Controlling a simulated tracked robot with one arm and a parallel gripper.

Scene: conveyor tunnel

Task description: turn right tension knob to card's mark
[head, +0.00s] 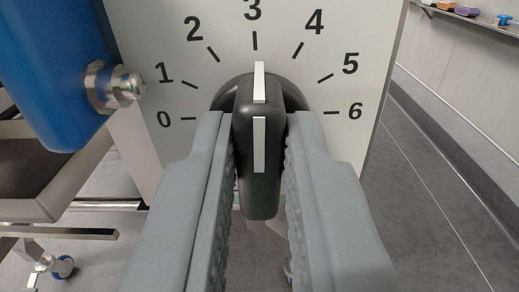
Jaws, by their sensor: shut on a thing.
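The tension knob (259,145) is black with a white pointer line and sits on a pale dial plate (350,60) numbered 0 to 6. Its white pointer stands upright, in line with the tick at 3. My gripper (259,135) has its two grey fingers on the left and right sides of the knob's grip bar and is shut on it. The lower part of the dial is hidden behind the knob and the fingers. No card with a mark shows in this view.
A blue rounded part (55,65) with a metal hex bolt (115,88) stands close at the left of the plate. A shelf with small coloured items (467,11) is at the far upper right. Grey floor (420,200) lies open at the right.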

